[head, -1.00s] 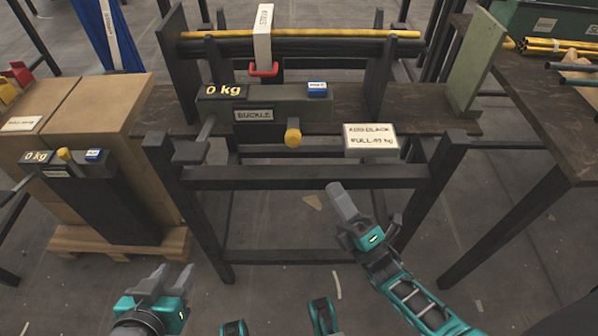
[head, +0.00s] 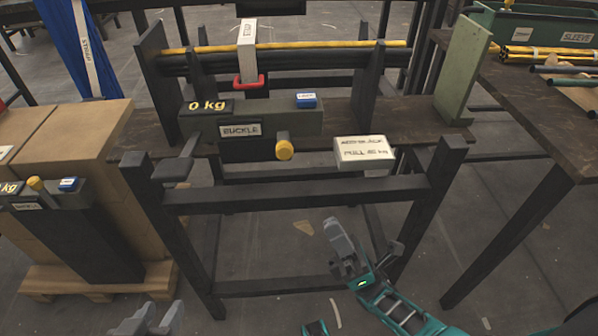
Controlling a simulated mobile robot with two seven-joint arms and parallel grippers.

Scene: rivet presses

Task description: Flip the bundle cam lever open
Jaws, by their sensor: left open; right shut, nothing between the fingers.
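The bundle of black and yellow rods (head: 320,55) lies across upright dark plates on the bench. A white labelled strap (head: 247,40) crosses it, with a red lever-like loop (head: 249,82) at its lower front end; I take this for the cam lever. Below it sits the grey box labelled BUCKLE (head: 300,122), with a yellow knob (head: 284,149) and a dark side handle (head: 173,168). My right gripper (head: 331,226) is shut and empty, in front of and below the bench. My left gripper (head: 158,318) is open and empty at the bottom edge, partly cut off.
A white sign (head: 364,152) stands at the bench front. A green plate (head: 462,70) rises at its right end. Cardboard boxes (head: 85,140) on a pallet stand left, with a second press (head: 75,240) before them. Another table (head: 525,105) is at right.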

